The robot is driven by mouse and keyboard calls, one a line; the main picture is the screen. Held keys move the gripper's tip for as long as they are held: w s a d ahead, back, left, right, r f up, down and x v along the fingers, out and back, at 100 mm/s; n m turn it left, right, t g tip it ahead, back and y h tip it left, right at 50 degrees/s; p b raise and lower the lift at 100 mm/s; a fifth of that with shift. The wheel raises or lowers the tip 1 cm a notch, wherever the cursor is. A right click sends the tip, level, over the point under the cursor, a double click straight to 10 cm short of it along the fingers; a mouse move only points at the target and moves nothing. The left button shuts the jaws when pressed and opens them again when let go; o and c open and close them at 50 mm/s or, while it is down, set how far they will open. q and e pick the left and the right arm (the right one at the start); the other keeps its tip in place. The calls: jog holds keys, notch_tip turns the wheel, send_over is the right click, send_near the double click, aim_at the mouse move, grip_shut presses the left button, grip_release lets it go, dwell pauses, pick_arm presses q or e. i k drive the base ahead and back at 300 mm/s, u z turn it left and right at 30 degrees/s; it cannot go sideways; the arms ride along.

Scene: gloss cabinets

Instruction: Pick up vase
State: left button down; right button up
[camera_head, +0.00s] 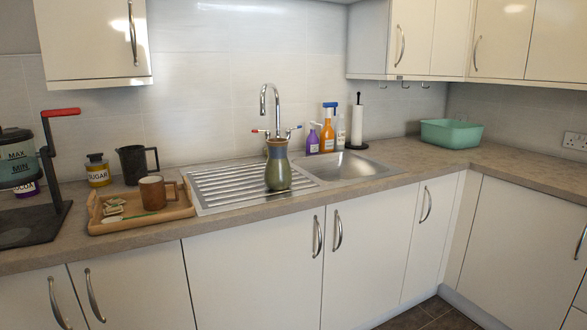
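A wooden tray (180,212) with a brown mug (152,193) is left of the sink. Behind the vase are the tap (263,100), spray bottles (327,132) and a paper towel roll (357,122). A green basin (450,132) stands right. The front right counter is clear.

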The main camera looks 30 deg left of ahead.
aim_at(278, 175)
jog(key=u, duration=1.05)
